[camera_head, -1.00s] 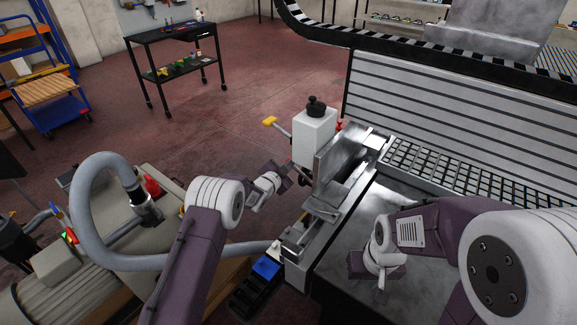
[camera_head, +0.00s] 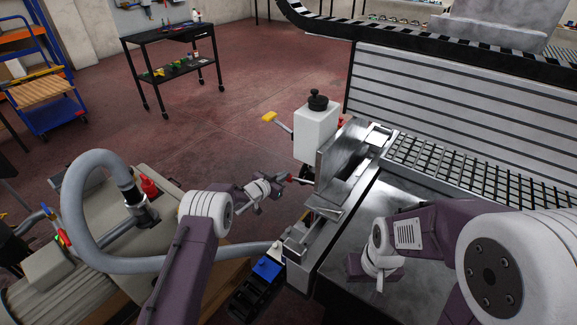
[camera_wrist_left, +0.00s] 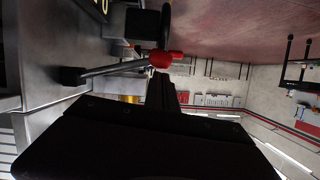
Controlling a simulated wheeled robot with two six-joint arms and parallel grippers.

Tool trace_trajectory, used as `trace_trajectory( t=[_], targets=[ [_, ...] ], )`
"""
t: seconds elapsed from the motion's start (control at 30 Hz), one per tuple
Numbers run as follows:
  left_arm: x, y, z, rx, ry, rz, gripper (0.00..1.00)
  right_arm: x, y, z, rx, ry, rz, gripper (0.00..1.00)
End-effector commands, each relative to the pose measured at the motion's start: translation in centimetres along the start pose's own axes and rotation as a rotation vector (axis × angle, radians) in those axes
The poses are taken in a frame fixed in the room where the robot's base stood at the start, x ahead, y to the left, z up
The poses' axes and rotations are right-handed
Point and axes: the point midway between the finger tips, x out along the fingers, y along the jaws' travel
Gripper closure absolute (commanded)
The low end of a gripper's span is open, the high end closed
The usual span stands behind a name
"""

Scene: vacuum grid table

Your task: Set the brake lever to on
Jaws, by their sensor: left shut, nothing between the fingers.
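A lever with a red knob (camera_wrist_left: 161,59) on a thin metal rod shows in the left wrist view; its rod runs left to a dark pivot on the grey machine. In the head view its red end (camera_head: 289,177) is small, on the machine's left side below the white box. My left gripper (camera_head: 279,181) is shut and empty, very close to this knob; I cannot tell whether they touch. In the left wrist view the dark gripper (camera_wrist_left: 160,92) is just below the knob. My right gripper (camera_head: 380,284) hangs over the grey table; its jaws are unclear. No on/off marking is readable.
A white box (camera_head: 316,133) with a black knob and a yellow-ended handle (camera_head: 270,117) stands above the lever. A metal plate (camera_head: 342,150) rises on its right. A grey hose (camera_head: 88,165) loops at the left. Red floor (camera_head: 225,120) is open beyond.

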Motion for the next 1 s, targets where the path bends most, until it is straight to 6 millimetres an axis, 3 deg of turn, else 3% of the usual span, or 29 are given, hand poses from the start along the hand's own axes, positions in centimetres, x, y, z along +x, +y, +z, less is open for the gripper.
trace_trajectory(
  t=[0.23, 0.8, 1.0],
  targets=[
    [0.4, 0.2, 1.1, 0.0, 0.0, 0.0, 1.0, 1.0, 0.0, 0.1, 0.0, 0.0, 0.0, 0.62],
    [0.4, 0.3, 1.5, 0.0, -0.008, 0.001, 1.0, 1.1, 0.0, 0.1, 0.0, 0.0, 0.0, 0.62],
    [-0.2, 0.4, -1.0, 0.0, -0.003, -0.001, 1.0, -0.6, 0.0, -0.1, 0.0, 0.0, 0.0, 0.62]
  ],
)
